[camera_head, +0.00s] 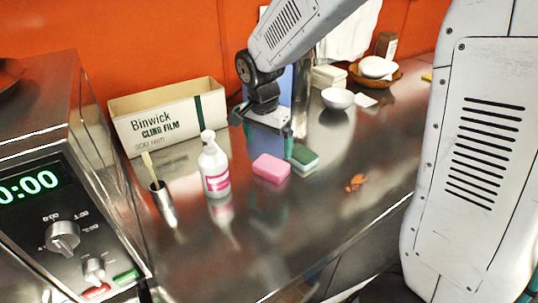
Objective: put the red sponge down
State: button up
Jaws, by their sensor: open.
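The red sponge (271,168), which looks pink, lies flat on the steel counter (325,215) near the middle of the view. The arm comes down from the top of the view.
A green sponge (303,157) lies just right of the red one. A pump bottle (214,166) and a metal cup (164,204) stand to the left. A cling film box (170,122) is behind. A white bowl (338,98) is at the back right. The front counter is mostly clear.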

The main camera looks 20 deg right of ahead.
jog(key=s+d+r+n, duration=0.2)
jog(key=s+r+n, duration=0.1)
jog(key=s+r, duration=0.3)
jog(key=s+d+r+n, duration=0.25)
jog(key=s+r, duration=0.25)
jog(key=s, duration=0.4)
jog(key=s+n+y, duration=0.1)
jog(key=s+n, duration=0.4)
jog(key=s, duration=0.7)
jog(key=shift+f+n, duration=0.35)
jog(key=shift+t, duration=0.3)
